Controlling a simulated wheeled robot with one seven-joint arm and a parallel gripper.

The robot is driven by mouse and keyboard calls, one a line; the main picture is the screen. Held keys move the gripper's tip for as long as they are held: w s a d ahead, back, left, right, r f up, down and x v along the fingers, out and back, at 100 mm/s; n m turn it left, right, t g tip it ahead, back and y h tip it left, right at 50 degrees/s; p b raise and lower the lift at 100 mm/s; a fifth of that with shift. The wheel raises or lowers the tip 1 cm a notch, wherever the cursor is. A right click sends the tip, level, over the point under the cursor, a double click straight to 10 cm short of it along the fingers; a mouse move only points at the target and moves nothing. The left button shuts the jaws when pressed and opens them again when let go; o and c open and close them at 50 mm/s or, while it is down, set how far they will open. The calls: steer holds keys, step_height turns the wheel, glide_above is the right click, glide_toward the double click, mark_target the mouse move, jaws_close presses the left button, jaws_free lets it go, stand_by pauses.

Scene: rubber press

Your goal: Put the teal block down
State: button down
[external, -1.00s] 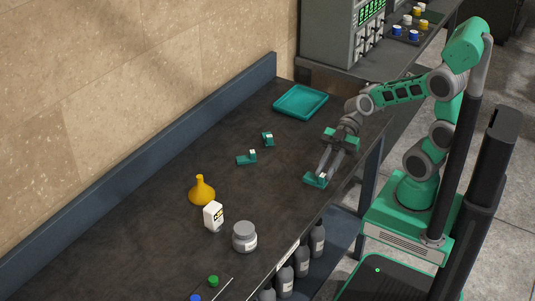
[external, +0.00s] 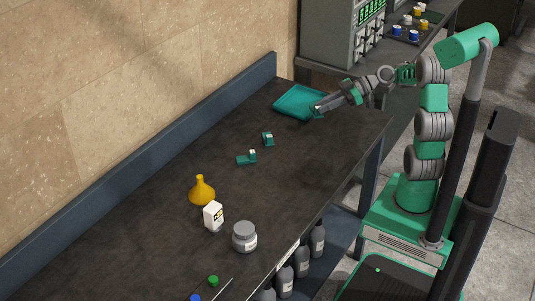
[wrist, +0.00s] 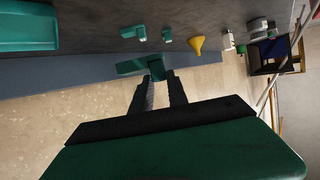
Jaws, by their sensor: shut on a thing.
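My gripper (external: 322,106) is shut on a teal block (external: 316,112) at the right side of the teal tray (external: 292,101) in the external view. In the wrist view the fingers (wrist: 158,80) pinch the block (wrist: 132,66) at its raised end. The tray shows at the upper left there (wrist: 28,28), apart from the block in the picture. The block appears held up off the table, but its exact height over the tray's edge is hard to tell. Two similar teal blocks (external: 268,139) (external: 246,158) stand on the table in front of the tray.
A blue-grey ledge (external: 150,150) runs along the wall. The table's right end is clear beside the tray.

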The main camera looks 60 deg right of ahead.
steer(key=shift+w+d+r, duration=0.25)
steer(key=shift+d+r, duration=0.05)
steer(key=shift+r, duration=0.2)
steer(key=w+f, duration=0.3)
steer(key=w, duration=0.1)
steer(key=w+d+f, duration=0.1)
steer(key=w+f, duration=0.2)
steer(key=w, duration=0.2)
steer(key=w+d+f+b, duration=0.1)
steer(key=w+f, duration=0.2)
steer(key=w, duration=0.1)
steer(key=shift+w, duration=0.15)
steer(key=shift+w+f, duration=0.2)
steer(key=shift+f, duration=0.2)
steer(key=shift+w+f, duration=0.1)
steer(key=shift+f, duration=1.65)
steer(key=c, duration=1.7)
jaws_free()
steer(key=shift+c, duration=0.2)
steer(key=o, duration=0.4)
steer(key=shift+o, duration=0.2)
